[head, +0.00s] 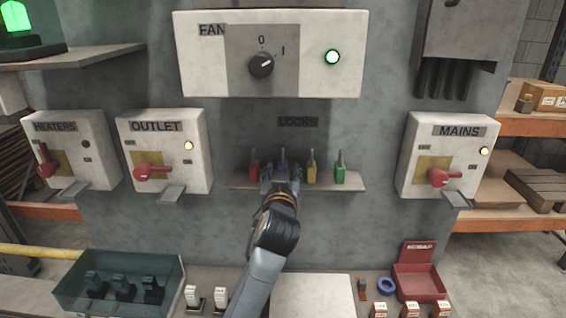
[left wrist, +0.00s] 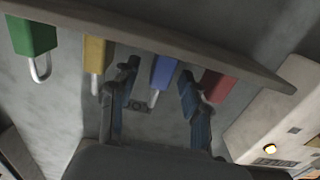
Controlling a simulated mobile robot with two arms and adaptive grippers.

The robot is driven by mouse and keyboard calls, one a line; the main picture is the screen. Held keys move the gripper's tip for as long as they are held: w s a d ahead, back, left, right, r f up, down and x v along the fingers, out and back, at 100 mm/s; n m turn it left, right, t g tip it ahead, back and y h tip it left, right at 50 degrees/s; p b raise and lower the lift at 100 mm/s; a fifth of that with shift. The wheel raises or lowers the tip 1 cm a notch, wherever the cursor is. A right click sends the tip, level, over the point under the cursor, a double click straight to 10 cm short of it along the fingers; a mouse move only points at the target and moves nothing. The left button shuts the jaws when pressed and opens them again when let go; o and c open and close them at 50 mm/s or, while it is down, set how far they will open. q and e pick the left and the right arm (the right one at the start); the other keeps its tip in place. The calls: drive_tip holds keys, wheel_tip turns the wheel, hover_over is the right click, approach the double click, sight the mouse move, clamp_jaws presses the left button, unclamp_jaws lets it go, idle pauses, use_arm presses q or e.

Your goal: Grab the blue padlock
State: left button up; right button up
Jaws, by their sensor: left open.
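The blue padlock (left wrist: 164,71) is on the small shelf (head: 238,182) under the LOCKS label, between the red padlock (head: 254,171) and the yellow padlock (head: 311,171). My left gripper (head: 281,172) is at the shelf, in front of the blue padlock, and hides most of it in the head view. In the left wrist view, which is upside down, my left gripper (left wrist: 158,75) is open, with one finger on each side of the blue padlock. I cannot tell whether either finger touches it. My right gripper is not in view.
A green padlock (head: 339,172) stands at the shelf's right end. The OUTLET box (head: 166,190) is to the left, the MAINS box (head: 437,165) to the right and the FAN panel (head: 225,80) above.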

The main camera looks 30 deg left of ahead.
use_arm(q)
drive_tip(key=x, duration=0.2)
drive_tip(key=shift+w+a, duration=0.15)
drive_tip(key=shift+w, duration=0.05)
drive_tip(key=shift+s, duration=0.1)
drive_tip(key=shift+c, duration=1.3)
clamp_jaws()
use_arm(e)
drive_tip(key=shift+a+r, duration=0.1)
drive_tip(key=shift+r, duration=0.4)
use_arm(q)
drive_tip(key=shift+r, duration=0.1)
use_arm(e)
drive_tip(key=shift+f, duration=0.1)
